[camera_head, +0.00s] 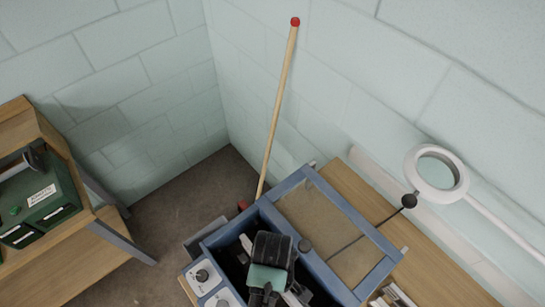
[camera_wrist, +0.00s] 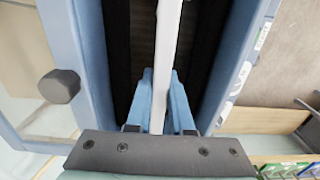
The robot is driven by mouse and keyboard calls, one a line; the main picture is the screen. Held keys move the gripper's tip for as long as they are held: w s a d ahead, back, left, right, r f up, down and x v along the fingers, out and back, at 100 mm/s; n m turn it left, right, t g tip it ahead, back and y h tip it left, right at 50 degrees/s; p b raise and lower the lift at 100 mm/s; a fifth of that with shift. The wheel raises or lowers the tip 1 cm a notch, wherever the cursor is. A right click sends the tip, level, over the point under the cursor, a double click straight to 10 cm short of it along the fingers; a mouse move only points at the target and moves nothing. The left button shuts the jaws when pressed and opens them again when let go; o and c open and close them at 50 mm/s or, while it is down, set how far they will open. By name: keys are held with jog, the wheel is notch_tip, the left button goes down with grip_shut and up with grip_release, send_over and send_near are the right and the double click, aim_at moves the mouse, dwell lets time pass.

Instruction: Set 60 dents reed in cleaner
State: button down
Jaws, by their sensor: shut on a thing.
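The cleaner is a blue open-topped box (camera_head: 340,290) on a wooden bench. In the wrist view its blue side walls (camera_wrist: 90,60) flank a dark slot with black linings. The reed, a narrow white bar (camera_wrist: 167,40), runs lengthwise over this slot between the linings. My gripper (camera_wrist: 160,105) is shut on it, with a blue finger at each side. In the head view my gripper (camera_head: 268,285) is over the box opening, its fingertips hidden by its own body. A light bit of the reed (camera_head: 245,242) shows beyond it. How deep the reed sits I cannot tell.
The cleaner's framed clear panel (camera_head: 325,220) with a dark knob (camera_head: 305,245) lies beside the opening. White controls (camera_head: 203,276) are on its left. A ring magnifier (camera_head: 437,172) stands right, a wooden pole (camera_head: 278,110) leans behind, and a green box (camera_head: 40,195) is far left.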

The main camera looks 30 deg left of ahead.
jog(key=shift+f+b, duration=1.15)
jog(key=shift+f, duration=1)
jog(key=shift+f+b, duration=0.3)
jog(key=shift+f, duration=0.2)
jog(key=c, duration=0.7)
grip_release()
notch_tip(320, 180, up, 13)
jog(key=shift+r, duration=0.1)
